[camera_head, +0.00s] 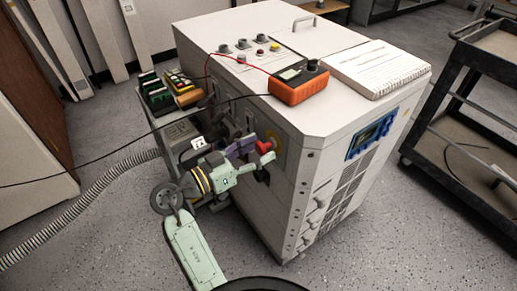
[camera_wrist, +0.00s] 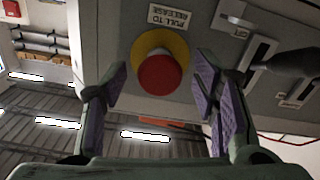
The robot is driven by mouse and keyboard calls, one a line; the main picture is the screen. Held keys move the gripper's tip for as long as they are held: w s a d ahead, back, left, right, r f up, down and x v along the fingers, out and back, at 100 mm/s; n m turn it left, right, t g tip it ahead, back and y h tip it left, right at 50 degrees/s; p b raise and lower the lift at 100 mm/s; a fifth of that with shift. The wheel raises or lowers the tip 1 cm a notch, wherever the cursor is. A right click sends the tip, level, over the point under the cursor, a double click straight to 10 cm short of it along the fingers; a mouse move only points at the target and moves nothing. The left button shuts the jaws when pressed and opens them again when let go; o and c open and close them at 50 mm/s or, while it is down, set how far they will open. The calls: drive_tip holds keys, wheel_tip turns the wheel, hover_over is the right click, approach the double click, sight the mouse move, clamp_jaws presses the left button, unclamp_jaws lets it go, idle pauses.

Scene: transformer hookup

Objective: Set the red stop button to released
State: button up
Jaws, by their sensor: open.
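The red stop button (camera_wrist: 159,75) sits on a yellow round plate (camera_wrist: 158,38) on the grey cabinet panel in the wrist view. A label (camera_wrist: 170,17) beside it reads "PULL TO RELEASE". In the head view the red button (camera_head: 264,147) shows on the cabinet's side, partly behind my gripper. My gripper (camera_wrist: 162,78) is open, with one purple-padded finger on each side of the button and a visible gap to both. In the head view my gripper (camera_head: 254,160) is close against that panel. I cannot tell from the button whether it is pressed in or out.
A switch with a dark handle (camera_wrist: 285,63) is near the right finger. A small cart (camera_head: 152,121) stands left, a dark trolley (camera_head: 470,140) right.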

drive_tip(key=v, duration=1.1)
drive_tip(key=shift+a, duration=0.2)
